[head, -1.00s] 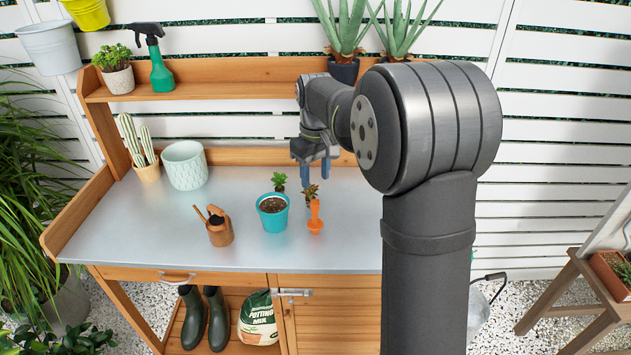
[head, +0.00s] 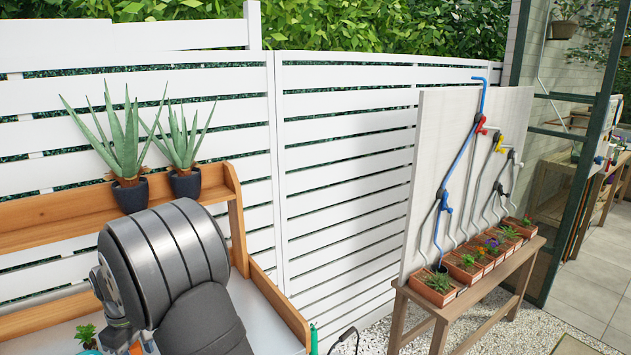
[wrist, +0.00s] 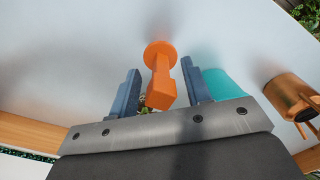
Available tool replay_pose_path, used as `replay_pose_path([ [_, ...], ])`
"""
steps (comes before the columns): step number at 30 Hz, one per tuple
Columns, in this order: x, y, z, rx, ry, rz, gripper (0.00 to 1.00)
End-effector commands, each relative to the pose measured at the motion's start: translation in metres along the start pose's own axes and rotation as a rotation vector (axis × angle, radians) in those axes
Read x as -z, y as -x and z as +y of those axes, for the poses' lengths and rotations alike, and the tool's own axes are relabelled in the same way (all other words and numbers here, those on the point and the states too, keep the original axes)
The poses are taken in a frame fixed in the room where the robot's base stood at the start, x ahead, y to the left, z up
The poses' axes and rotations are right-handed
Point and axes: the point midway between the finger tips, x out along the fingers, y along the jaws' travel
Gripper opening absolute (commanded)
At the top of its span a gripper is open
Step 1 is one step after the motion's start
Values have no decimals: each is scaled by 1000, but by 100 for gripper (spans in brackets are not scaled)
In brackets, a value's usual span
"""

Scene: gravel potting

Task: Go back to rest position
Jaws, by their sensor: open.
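My gripper (wrist: 160,67) is open in the wrist view, its two blue-grey fingers spread apart. An orange tool with a round base (wrist: 160,75) stands between the fingers on the grey bench top (wrist: 75,60), with gaps on both sides. In the head view my arm hides most of the gripper. Only a sliver of the orange tool (head: 136,348) shows at the bottom edge there.
A teal pot (wrist: 222,84) stands just right of the fingers, and a copper-brown can (wrist: 290,95) is farther right. In the head view, two potted aloes (head: 130,190) stand on the wooden shelf. A pipe panel (head: 425,150) with planters stands to the right.

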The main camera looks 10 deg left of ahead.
Motion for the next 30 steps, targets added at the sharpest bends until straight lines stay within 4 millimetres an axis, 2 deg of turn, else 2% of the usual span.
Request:
replay_pose_path([
  [1, -1, -10, 0, 2, 0, -4, 44],
  [3, 1, 8, 0, -2, 0, 5, 44],
  [6, 0, 21, 0, -1, 0, 3, 44],
  [14, 0, 35, 0, 0, 0, 1, 44],
  [25, 0, 33, 0, 0, 0, -1, 44],
  [30, -1, 14, 0, 1, 0, -3, 44],
])
